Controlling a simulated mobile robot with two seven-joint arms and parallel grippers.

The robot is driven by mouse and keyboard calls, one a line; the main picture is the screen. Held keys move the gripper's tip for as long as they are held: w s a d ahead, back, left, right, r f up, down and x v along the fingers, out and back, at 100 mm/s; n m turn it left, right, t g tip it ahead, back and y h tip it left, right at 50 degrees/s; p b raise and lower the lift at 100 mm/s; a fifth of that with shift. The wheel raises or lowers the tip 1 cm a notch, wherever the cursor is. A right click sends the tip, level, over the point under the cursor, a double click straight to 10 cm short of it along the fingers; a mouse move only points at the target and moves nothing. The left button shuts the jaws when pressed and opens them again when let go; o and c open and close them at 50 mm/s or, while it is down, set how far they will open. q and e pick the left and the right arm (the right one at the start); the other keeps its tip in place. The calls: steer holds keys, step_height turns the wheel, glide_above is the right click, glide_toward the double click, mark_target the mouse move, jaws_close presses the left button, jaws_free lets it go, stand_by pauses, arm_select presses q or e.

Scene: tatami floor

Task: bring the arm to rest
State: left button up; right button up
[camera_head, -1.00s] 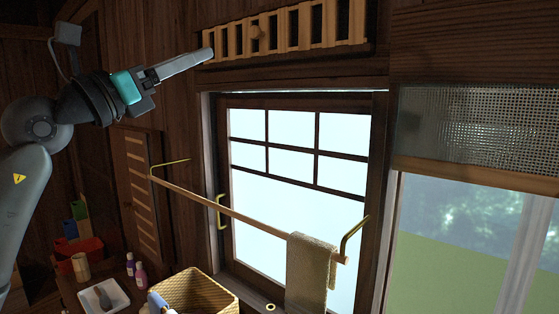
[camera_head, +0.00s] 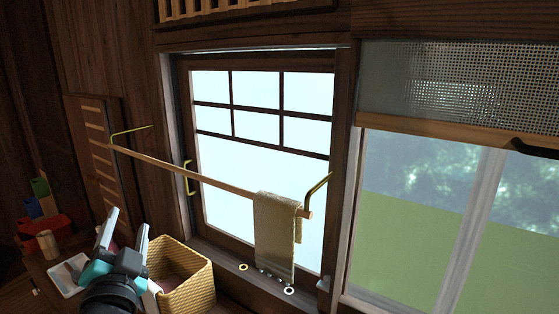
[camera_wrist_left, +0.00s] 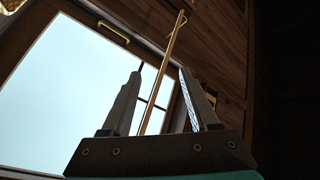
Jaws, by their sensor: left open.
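My left gripper (camera_head: 124,232) is at the lower left of the head view, in front of the wicker basket and the counter. Its two fingers point up and are apart, with nothing between them. In the left wrist view the open fingers (camera_wrist_left: 160,95) point up toward the window, and the wooden rod shows behind the gap. My right gripper is in neither view.
A wicker basket (camera_head: 187,295) stands close to the right of my left gripper. A wooden rod (camera_head: 185,174) with a towel (camera_head: 275,235) crosses before the window (camera_head: 262,185). A white tray (camera_head: 64,276) and a red box (camera_head: 42,232) are at left.

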arm_select(q)
steer(key=s+d+f+n+g+h, duration=0.15)
steer(key=s+f+g, duration=0.3)
steer(key=f, duration=0.55)
steer(key=s+d+f+n+g+h, duration=0.15)
steer(key=s+f+g, duration=0.35)
steer(key=f, duration=0.5)
steer(key=s+d+f+g+h, duration=0.1)
steer(key=s+d+f+g, duration=0.15)
steer(key=s, duration=0.35)
steer(key=s+d+f+n+g+h, duration=0.1)
steer(key=s+d+f, duration=0.1)
steer(key=s+f, duration=0.25)
steer(key=s+d+f+g+h, duration=0.1)
steer(key=s+d+f+g, duration=0.15)
steer(key=s, duration=0.35)
step_height(320, 180, down, 25)
steer(key=s+g+b, duration=0.1)
steer(key=s+b, duration=0.1)
steer(key=b, duration=0.2)
steer(key=s+a+f+g+b, duration=0.1)
steer(key=s+a+f+b, duration=0.1)
steer(key=s+f, duration=1.3)
steer(key=shift+s+a+f+b, duration=0.15)
steer(key=shift+a+f+b, duration=0.25)
steer(key=shift+f+b, duration=0.65)
steer(key=shift+f+m, duration=0.25)
steer(key=shift+m, duration=0.05)
